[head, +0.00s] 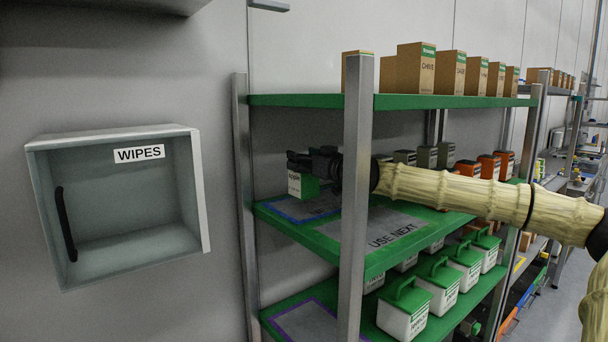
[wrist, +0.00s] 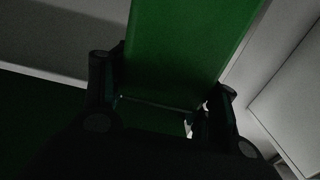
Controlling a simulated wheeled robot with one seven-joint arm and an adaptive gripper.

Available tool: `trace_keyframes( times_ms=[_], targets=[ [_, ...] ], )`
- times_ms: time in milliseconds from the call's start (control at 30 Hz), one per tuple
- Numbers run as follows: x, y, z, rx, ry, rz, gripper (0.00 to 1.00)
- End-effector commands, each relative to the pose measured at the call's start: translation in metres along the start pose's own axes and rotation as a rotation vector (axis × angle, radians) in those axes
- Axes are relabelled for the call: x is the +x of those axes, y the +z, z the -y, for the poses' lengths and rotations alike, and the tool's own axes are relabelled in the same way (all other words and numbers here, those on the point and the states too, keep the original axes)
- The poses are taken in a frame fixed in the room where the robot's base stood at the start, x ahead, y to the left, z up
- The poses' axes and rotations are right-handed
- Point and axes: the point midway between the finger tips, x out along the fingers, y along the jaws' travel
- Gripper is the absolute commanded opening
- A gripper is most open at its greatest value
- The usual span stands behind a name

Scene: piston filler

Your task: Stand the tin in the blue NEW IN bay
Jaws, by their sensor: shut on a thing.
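The tin (head: 303,186) is a small box with a white labelled face and a green side. My gripper (head: 312,163) is shut on it, and the tin hangs below the fingers. In the wrist view the tin's green face (wrist: 190,45) fills the space between the two fingers (wrist: 165,100). The blue-outlined bay (head: 306,209) is on the middle green shelf at its left end. The tin is over or just above this bay; I cannot tell whether it touches the shelf. The bay's lettering is not readable, being partly hidden by the tin and the post.
A grey USE NEXT area (head: 385,235) lies right of the bay. A metal post (head: 355,200) stands in front of the shelf. Grey and orange tins (head: 467,169) stand farther along. Green-lidded tins (head: 405,308) fill the shelf below; cartons (head: 414,69) stand above. An empty WIPES box (head: 120,205) is at left.

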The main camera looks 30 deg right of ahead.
Motion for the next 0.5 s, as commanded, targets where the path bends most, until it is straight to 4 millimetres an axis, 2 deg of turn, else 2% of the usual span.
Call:
trace_keyframes(
  times_ms=[167, 500],
  targets=[
    [0.0, 0.006, 0.002, -0.002, -0.001, -0.002, 0.0],
    [0.001, 0.035, 0.0, 0.0, -0.002, -0.002, 0.0]
  ],
)
